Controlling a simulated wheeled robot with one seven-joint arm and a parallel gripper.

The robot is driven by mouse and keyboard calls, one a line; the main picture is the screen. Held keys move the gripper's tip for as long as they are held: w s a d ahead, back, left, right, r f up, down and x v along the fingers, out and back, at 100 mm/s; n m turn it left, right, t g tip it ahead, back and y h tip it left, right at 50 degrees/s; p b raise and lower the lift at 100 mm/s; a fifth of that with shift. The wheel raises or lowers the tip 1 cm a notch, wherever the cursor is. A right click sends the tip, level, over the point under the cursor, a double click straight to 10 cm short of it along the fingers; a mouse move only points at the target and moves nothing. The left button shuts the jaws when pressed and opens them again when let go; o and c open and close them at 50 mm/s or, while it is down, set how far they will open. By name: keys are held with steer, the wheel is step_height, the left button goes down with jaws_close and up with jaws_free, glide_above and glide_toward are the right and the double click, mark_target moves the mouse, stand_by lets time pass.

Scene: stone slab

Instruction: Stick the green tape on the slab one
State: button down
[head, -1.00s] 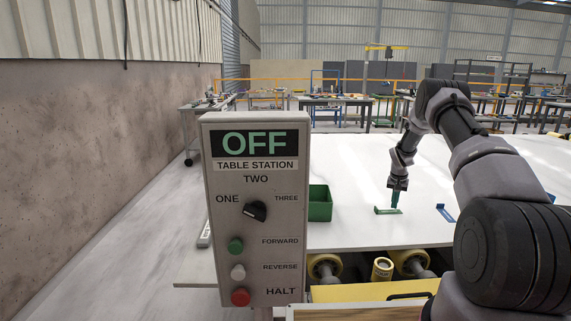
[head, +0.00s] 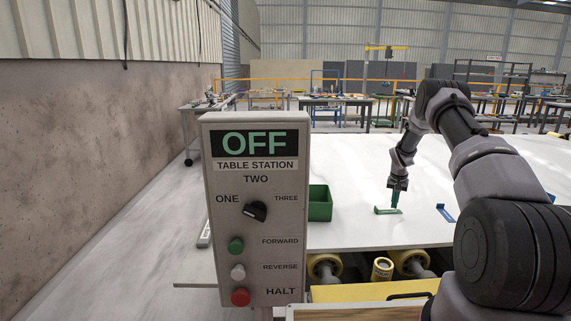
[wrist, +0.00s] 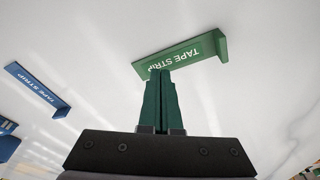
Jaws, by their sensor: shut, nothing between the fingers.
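The green tape strip (head: 388,211) lies flat on the white slab (head: 350,236), with one end bent up as a tab. In the wrist view the strip (wrist: 185,56) reads "TAPE STRIP" and its raised tab is at the right end. My gripper (head: 394,206) points down at the strip. In the wrist view its fingers (wrist: 160,74) are shut together with nothing between them, and their tips overlap the strip's near edge, left of its middle. I cannot tell whether the tips touch it.
A blue tape strip (head: 445,212) lies on the slab to the right. A green bin (head: 319,203) stands to the left. Rollers (head: 410,262) run below the slab's near edge.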

mark_target(393, 212)
steer(key=shift+f, duration=0.85)
stand_by(0.6)
steer(key=shift+r, duration=0.1)
steer(key=shift+r, duration=3.45)
